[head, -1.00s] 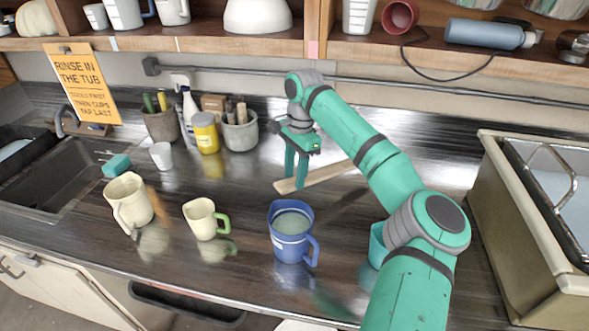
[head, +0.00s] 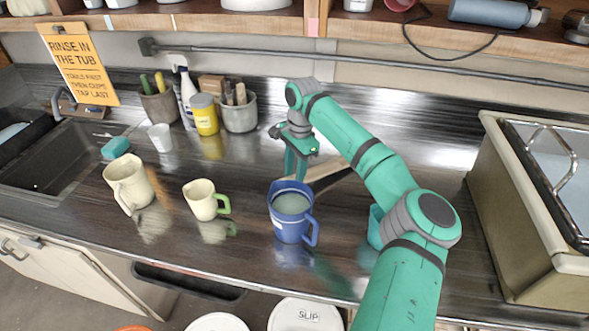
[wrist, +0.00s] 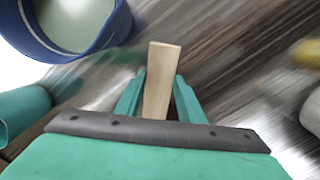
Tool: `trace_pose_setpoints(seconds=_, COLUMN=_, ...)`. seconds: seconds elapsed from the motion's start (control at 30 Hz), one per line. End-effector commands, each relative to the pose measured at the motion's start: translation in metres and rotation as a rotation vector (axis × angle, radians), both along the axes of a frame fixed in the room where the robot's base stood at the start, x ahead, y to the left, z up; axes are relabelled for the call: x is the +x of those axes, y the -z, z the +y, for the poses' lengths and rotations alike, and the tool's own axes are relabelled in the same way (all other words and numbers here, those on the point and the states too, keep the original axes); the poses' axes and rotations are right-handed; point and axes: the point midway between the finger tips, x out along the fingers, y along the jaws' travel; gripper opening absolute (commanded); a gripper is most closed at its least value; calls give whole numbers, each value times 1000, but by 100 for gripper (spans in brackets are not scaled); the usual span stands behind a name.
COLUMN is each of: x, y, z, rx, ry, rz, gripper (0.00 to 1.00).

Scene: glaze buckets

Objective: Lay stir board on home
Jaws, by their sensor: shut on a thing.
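The stir board is a pale flat wooden stick. In the wrist view the stir board (wrist: 161,75) lies between the two fingers of my gripper (wrist: 160,95), which is shut on it. In the head view the stir board (head: 328,174) reaches to the right of my gripper (head: 296,172), behind the blue pitcher, and is partly hidden by my arm and the pitcher. I cannot make out a marked home spot.
A blue pitcher (head: 291,222) with pale liquid stands close in front of my gripper. A teal cup (head: 375,228) is partly behind my arm. Cream jugs (head: 203,201) stand to the left. A beige tub (head: 505,200) is at the right.

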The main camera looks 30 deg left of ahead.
Motion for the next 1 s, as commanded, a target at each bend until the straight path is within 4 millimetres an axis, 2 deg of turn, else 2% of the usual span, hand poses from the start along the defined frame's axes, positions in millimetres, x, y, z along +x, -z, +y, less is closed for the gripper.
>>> trace_pose_setpoints(seconds=0.3, x=0, y=1, z=0, rx=0, ry=-1, rz=0, gripper=4)
trace_pose_setpoints(seconds=0.33, x=0, y=1, z=0, rx=0, ry=-1, rz=0, gripper=40)
trace_pose_setpoints(seconds=0.4, x=0, y=1, z=0, rx=0, ry=-1, rz=0, gripper=57)
trace_pose_setpoints(seconds=0.6, x=0, y=1, z=0, rx=0, ry=-1, rz=0, gripper=57)
trace_pose_setpoints(seconds=0.67, x=0, y=1, z=0, rx=0, ry=-1, rz=0, gripper=62)
trace_pose_setpoints(seconds=1.0, x=0, y=1, z=0, rx=0, ry=0, rz=0, gripper=62)
